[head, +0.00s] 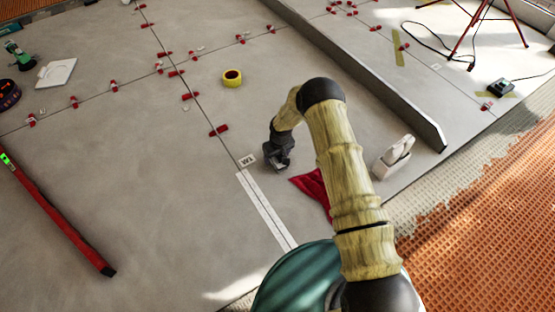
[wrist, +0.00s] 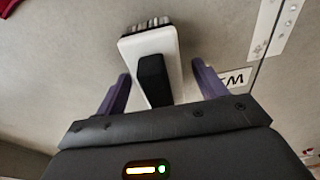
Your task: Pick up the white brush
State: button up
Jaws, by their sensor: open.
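The white brush (wrist: 135,47) lies on the grey tiles in the wrist view, with a black handle block (wrist: 153,80) on top and dark bristles along its far edge. My gripper (wrist: 160,78) is open, with one purple finger on each side of the brush's near part and handle. Gaps show between the fingers and the handle. Whether the fingers are down at brush height I cannot tell.
A red cloth (head: 312,188) lies just right of my gripper, and a white container (head: 393,158) stands further right. A long grey bar (head: 370,80) crosses behind. A red level (head: 60,215) is at left.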

jog(key=c, duration=1.2)
jog(key=shift+r, duration=0.1)
notch_tip(320, 180, up, 10)
jog(key=p, duration=0.6)
jog(key=shift+p, duration=0.4)
